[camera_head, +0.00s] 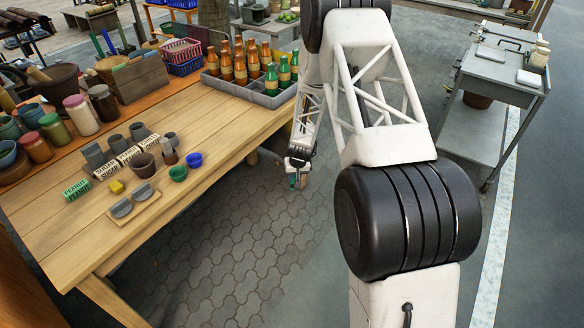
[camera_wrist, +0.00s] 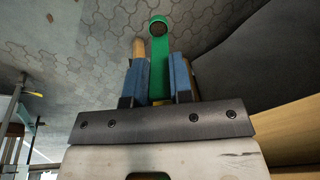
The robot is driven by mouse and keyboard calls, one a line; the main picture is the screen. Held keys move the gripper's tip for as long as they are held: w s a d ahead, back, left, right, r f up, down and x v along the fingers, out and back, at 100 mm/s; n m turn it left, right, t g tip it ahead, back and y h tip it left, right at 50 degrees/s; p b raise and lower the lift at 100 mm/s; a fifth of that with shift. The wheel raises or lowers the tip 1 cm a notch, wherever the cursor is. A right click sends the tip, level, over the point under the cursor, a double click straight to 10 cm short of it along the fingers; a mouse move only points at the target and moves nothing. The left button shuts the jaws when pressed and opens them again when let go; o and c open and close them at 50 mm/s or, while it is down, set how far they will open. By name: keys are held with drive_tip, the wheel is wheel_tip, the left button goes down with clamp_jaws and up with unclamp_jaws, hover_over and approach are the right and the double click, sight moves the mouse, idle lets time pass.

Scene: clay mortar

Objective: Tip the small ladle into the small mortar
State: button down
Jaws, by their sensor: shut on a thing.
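My gripper (camera_head: 299,160) is off the right edge of the wooden table, above the paving. In the wrist view my gripper (camera_wrist: 160,80) is shut on a green ladle (camera_wrist: 160,70). The ladle's small round cup sticks out beyond the fingertips, with a dark inside; I cannot tell what it holds. In the head view only a small green part of the ladle (camera_head: 293,181) shows below the fingers. A small brown clay pot, seemingly the small mortar (camera_head: 142,165), stands on the table well to the left of my gripper.
A green bowl (camera_head: 178,173) and a blue bowl (camera_head: 194,159) stand near the brown pot. Grey cups and labelled blocks stand behind it. A grey crate (camera_head: 262,97) of bottles is at the table's far right. A grey cart (camera_head: 500,75) stands at right.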

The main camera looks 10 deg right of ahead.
drive_tip(key=s+f, duration=0.5)
drive_tip(key=w+a+r+n, duration=0.1)
drive_tip(key=w+a+r, duration=0.35)
drive_tip(key=r, duration=0.45)
drive_tip(key=w+a+r+g, duration=0.1)
drive_tip(key=w+a+r, duration=0.35)
drive_tip(key=r, duration=0.55)
drive_tip(key=w+a+r+n, duration=0.1)
drive_tip(key=w+a+r, duration=0.2)
drive_tip(key=a+r, duration=1.65)
drive_tip(key=s+a+m, duration=0.1)
drive_tip(key=s+a, duration=0.3)
drive_tip(key=a, duration=0.9)
drive_tip(key=s+a+m+g+h, duration=0.1)
drive_tip(key=s+a, duration=0.4)
drive_tip(key=a, duration=0.8)
drive_tip(key=shift+a+r, duration=0.15)
drive_tip(key=shift+d, duration=0.2)
